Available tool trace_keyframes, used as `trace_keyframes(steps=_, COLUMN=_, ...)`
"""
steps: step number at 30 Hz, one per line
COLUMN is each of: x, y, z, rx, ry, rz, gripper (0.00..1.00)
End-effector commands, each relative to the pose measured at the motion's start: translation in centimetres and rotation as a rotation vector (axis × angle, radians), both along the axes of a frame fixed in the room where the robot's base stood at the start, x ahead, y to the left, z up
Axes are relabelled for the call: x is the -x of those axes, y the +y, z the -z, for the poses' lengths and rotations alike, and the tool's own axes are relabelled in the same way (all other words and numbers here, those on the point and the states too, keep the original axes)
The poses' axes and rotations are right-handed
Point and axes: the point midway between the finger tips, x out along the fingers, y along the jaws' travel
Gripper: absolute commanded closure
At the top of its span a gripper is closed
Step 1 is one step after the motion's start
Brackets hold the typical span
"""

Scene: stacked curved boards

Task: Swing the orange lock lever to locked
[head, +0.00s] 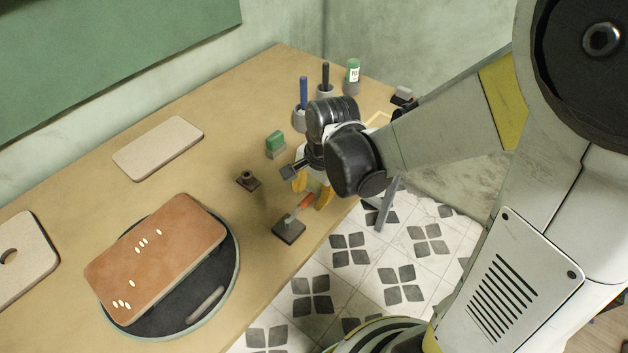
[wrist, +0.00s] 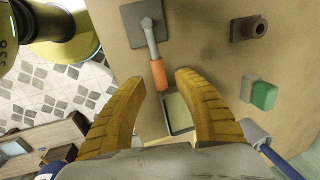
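The lock lever has an orange grip (head: 301,205) on a grey metal arm, mounted on a dark square base plate (head: 288,231) near the table's front edge. In the wrist view the orange grip (wrist: 158,75) points from the base plate (wrist: 140,24) toward my gripper. My gripper (head: 311,191) has yellow fingers and is open, just beyond the grip's end in the head view. In the wrist view my gripper (wrist: 161,80) has its fingertips on either side of the grip's end, with gaps visible. Contact and height above the table cannot be told.
A dark socketed block (head: 248,181) and a green-and-grey block (head: 276,145) stand nearby. Blue (head: 303,95) and black (head: 325,77) handled tools and a green-capped bottle (head: 352,76) stand farther back. A brown board (head: 160,255) lies on a round dark turntable (head: 213,291) at left.

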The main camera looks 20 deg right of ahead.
Motion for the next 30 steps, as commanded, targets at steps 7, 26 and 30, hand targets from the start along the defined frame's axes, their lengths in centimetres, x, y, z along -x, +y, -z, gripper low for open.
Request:
trace_keyframes(steps=7, x=0.9, y=-0.6, z=-4.8, rx=0.000, ry=0.000, rz=0.002, gripper=0.62)
trace_keyframes(steps=26, x=1.9, y=-1.2, z=-10.6, rx=0.001, ry=0.001, rz=0.000, gripper=0.62)
trace_keyframes(steps=30, x=1.9, y=-1.2, z=-10.6, rx=0.002, ry=-0.002, rz=-0.005, gripper=0.62)
